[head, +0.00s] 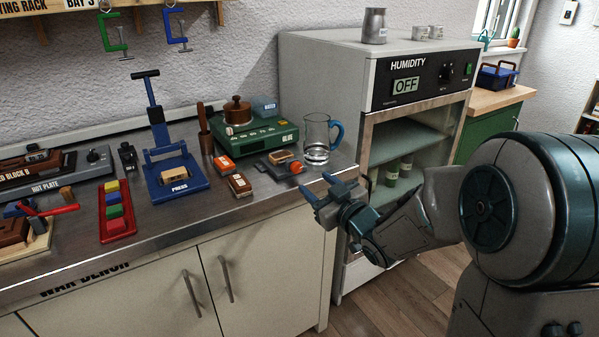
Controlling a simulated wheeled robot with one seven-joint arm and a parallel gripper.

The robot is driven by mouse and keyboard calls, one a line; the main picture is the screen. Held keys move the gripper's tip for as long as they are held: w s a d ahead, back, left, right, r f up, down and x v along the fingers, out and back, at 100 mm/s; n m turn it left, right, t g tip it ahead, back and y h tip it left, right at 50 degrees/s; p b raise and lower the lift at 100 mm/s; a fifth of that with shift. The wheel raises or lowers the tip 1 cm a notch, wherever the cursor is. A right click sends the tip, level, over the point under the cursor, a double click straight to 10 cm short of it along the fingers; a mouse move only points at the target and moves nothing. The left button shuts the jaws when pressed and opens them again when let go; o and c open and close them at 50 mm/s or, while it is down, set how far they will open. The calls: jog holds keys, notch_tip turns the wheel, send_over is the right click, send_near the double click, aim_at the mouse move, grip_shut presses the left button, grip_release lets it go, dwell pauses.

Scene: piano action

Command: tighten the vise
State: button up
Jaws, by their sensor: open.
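A low dark grey fixture (268,168) sits near the right end of the metal bench. It looks like the vise, but it is too small to be sure. A light wooden block (281,156) rests at its top, and an orange knob (295,168) is on its right side. I cannot tell whether its jaws touch the block. My gripper (327,190) is open and appears empty. It is in front of and to the right of the fixture, by the bench's front right corner, apart from it.
A glass jug with a blue handle (338,136) stands behind the fixture. Two small boxes (240,185) lie to its left, with the green glue unit (256,139) behind. The blue press (178,184) stands further left. The humidity cabinet (330,80) is at the right.

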aim_at(298, 169)
jog(key=x, duration=0.8)
jog(key=shift+w+a, duration=0.1)
jog(key=shift+a, duration=0.1)
jog(key=c, duration=1)
